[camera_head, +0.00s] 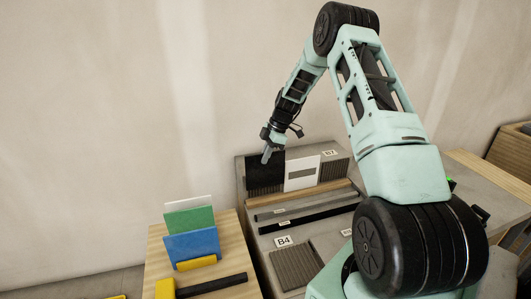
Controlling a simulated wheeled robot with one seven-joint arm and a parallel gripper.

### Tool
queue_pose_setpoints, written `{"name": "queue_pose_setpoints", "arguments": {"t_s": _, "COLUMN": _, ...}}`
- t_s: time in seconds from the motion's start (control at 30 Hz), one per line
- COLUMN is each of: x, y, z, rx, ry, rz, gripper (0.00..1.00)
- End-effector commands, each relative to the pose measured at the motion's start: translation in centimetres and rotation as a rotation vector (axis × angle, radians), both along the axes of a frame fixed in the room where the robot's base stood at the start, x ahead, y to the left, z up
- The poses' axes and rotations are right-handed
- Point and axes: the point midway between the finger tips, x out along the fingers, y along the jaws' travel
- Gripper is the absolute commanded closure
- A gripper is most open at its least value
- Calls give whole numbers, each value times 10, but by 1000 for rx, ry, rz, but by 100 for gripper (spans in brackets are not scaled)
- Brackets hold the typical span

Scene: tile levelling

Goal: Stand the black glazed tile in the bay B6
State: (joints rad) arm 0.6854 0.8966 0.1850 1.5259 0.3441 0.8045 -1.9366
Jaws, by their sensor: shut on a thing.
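My gripper (267,157) is shut on the top edge of the black tile (264,177). The black tile is upright in front of the grey stand's back row, at its left end. It is just left of a white tile with a dark band (301,173). I cannot tell whether its lower edge touches the stand. The label B6 cannot be read in this view. The label B7 (329,153) shows at the right of the back row, above a ribbed bay that looks empty. The grey stand (241,180) rises in steps.
A ribbed bay labelled B4 (284,241) lies at the stand's front. A wooden table (236,262) at left bears upright green (189,220) and blue (193,244) tiles, a pale tile behind them and a black-and-yellow tool (211,284). A wall is behind.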

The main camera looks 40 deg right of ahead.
Motion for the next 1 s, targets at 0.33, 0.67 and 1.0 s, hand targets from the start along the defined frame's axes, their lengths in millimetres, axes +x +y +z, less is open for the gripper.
{"name": "queue_pose_setpoints", "arguments": {"t_s": 0.33, "x": 0, "y": 0, "z": -35, "rx": 0, "ry": 0, "rz": -1, "gripper": 100}}
{"name": "queue_pose_setpoints", "arguments": {"t_s": 0.67, "x": 0, "y": 0, "z": -56, "rx": 0, "ry": -1, "rz": 0, "gripper": 100}}
{"name": "queue_pose_setpoints", "arguments": {"t_s": 1.0, "x": 0, "y": 0, "z": -55, "rx": 0, "ry": -1, "rz": 0, "gripper": 100}}
